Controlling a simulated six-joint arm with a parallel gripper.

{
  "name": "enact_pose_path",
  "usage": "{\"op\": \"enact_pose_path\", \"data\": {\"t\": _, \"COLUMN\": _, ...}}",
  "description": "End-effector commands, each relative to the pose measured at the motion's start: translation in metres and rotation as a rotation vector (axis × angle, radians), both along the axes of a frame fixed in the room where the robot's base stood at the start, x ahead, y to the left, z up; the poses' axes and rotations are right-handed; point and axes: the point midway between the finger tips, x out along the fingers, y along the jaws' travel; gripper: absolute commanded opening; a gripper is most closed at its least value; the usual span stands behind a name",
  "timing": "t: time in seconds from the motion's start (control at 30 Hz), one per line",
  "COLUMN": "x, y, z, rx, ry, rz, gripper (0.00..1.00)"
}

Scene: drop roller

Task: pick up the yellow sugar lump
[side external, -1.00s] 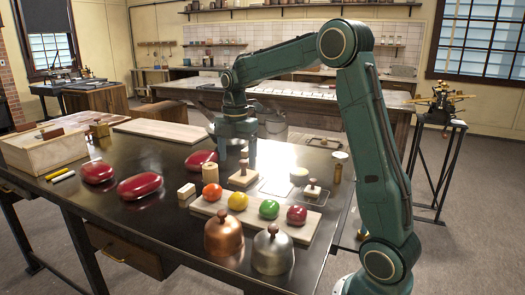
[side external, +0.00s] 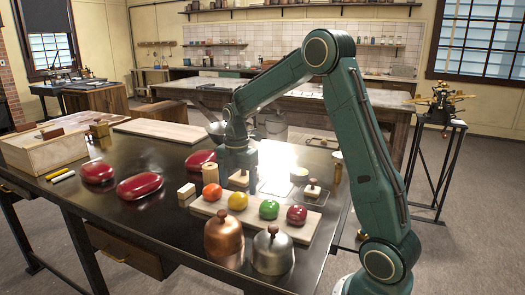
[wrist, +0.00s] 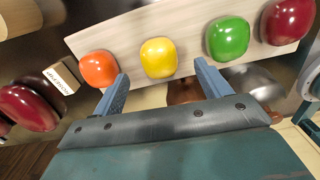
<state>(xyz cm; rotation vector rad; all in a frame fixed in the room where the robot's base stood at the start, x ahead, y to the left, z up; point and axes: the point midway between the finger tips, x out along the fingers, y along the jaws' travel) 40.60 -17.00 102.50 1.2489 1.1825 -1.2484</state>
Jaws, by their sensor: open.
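The yellow sugar lump (side external: 237,201) sits on a pale wooden board, between an orange lump (side external: 211,192) and a green lump (side external: 269,209). A red lump (side external: 296,215) is at the right end of the row. My gripper (side external: 240,172) is above the table behind the board, pointing down. In the wrist view the yellow lump (wrist: 158,58) shows just beyond the gap between my two open fingertips (wrist: 161,70). Nothing is between the fingers. The lump's height relative to the fingertips is hard to judge.
A copper dome (side external: 222,237) and a steel dome (side external: 272,250) stand in front of the board (side external: 253,222). A small pale block (side external: 186,191) and a wooden cylinder (side external: 210,172) are near its left end. Large red lozenges (side external: 140,186) lie to the left.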

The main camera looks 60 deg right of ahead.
Motion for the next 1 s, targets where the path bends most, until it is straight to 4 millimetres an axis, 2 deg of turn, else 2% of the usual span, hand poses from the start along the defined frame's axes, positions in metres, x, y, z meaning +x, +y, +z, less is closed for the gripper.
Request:
{"op": "enact_pose_path", "data": {"t": 0.17, "x": 0.0, "y": 0.001, "z": -0.009, "rx": 0.001, "ry": 0.004, "rz": 0.0, "gripper": 0.76}}
{"op": "enact_pose_path", "data": {"t": 0.53, "x": 0.001, "y": 0.001, "z": -0.047, "rx": 0.001, "ry": 0.003, "rz": 0.0, "gripper": 0.76}}
{"op": "enact_pose_path", "data": {"t": 1.0, "x": 0.001, "y": 0.001, "z": -0.051, "rx": 0.001, "ry": 0.001, "rz": 0.0, "gripper": 0.76}}
